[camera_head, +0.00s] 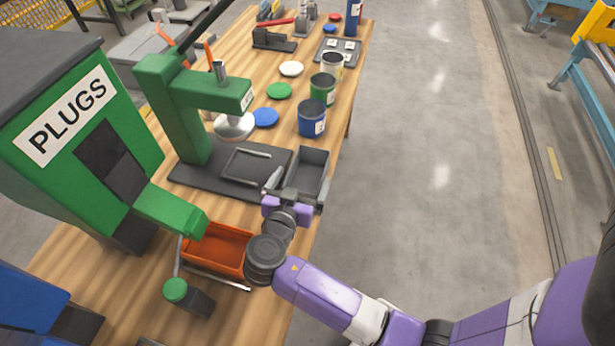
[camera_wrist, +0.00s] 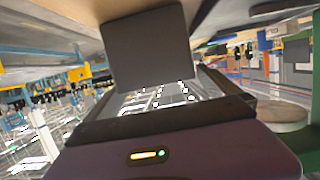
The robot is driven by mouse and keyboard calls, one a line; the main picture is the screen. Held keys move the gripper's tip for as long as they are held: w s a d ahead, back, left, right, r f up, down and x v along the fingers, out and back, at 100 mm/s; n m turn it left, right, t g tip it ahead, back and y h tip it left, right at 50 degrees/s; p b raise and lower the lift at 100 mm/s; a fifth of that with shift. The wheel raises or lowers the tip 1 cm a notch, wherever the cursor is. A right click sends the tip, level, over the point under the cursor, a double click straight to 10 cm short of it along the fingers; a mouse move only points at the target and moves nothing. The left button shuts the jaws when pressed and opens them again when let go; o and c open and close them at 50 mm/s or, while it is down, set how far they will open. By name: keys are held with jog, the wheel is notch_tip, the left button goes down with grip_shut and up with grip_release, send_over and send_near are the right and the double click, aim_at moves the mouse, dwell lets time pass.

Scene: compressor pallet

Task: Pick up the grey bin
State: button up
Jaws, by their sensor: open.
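The grey bin (camera_head: 311,160) is an open, dark grey rectangular box. In the head view it stands on the wooden table near its right edge, beside the black base of the green press. My gripper (camera_head: 296,187) is open at the bin's near end, with one finger at each side of it. I cannot tell whether the fingers touch the bin, and the gripper partly hides its near end. In the wrist view a dark grey panel (camera_wrist: 150,60) stands in front of the palm; I cannot tell whether it is the bin or a finger.
The green press (camera_head: 182,110) stands left of the bin. An orange bin (camera_head: 215,250) lies below the green PLUGS dispenser (camera_head: 105,150), left of my wrist. A blue can (camera_head: 312,118) stands beyond the bin. Right of the table (camera_head: 265,318) the floor is clear.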

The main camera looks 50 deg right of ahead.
aim_at(307, 184)
jog(key=p+x, duration=0.1)
jog(key=x, duration=0.2)
jog(key=shift+d, duration=0.4)
jog(key=shift+w+d+f+p, duration=0.15)
jog(key=shift+d+f+p, duration=0.15)
jog(key=shift+d, duration=0.15)
jog(key=c, duration=1.3)
jog(key=shift+r, duration=0.15)
